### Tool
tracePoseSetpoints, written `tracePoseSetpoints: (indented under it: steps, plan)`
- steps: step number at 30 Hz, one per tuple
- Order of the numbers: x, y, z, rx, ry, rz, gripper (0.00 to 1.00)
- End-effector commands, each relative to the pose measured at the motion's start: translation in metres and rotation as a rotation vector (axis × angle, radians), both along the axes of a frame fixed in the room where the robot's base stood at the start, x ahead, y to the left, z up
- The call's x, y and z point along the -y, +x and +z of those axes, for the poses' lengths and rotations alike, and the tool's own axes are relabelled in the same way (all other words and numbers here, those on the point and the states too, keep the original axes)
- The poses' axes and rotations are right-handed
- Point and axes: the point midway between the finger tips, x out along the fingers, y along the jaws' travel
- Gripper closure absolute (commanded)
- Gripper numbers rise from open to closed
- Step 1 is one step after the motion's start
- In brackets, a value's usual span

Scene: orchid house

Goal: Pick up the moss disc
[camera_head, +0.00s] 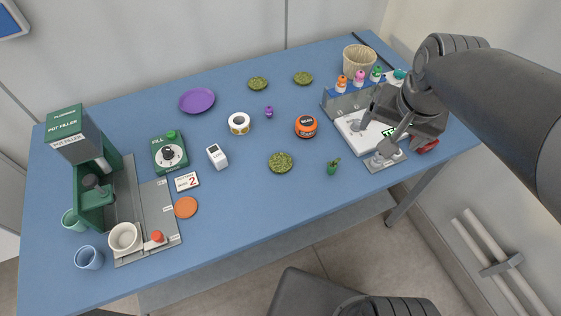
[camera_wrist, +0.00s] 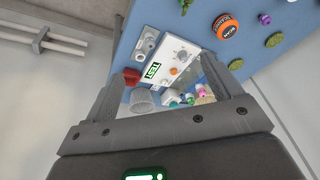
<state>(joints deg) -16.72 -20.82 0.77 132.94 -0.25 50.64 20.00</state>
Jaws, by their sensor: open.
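Three round, mottled green moss discs lie on the blue table. One moss disc (camera_head: 280,162) is near the front middle. A second moss disc (camera_head: 258,83) and a third moss disc (camera_head: 303,78) lie towards the back. Two of the discs show at the right of the wrist view, the nearer moss disc (camera_wrist: 236,64) and the farther moss disc (camera_wrist: 274,40). My gripper (camera_head: 372,138) is open and empty at the right end of the table, over a white device, well apart from all the discs. Its fingers (camera_wrist: 167,55) frame the device in the wrist view.
An orange tin (camera_head: 306,126) and a small green pot (camera_head: 333,166) stand between my gripper and the front disc. A rack of coloured bottles (camera_head: 350,95) and a beige basket (camera_head: 359,60) are behind my gripper. A green pot filler (camera_head: 90,170) stands far left. The table's middle has free room.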

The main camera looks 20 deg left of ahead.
Motion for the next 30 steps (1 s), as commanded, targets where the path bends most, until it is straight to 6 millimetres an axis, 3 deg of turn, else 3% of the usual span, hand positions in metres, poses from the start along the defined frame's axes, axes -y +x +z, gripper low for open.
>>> tracePoseSetpoints:
  steps: [9, 18, 24, 30]
  plan:
    - [-0.106, 0.029, -0.052, -0.155, -0.007, -0.015, 0.16]
    - [-0.201, 0.022, -0.113, -0.263, -0.053, -0.048, 0.16]
    - [-0.229, 0.015, -0.134, -0.29, -0.072, -0.063, 0.16]
    - [-0.232, 0.013, -0.16, -0.296, -0.076, -0.066, 0.16]
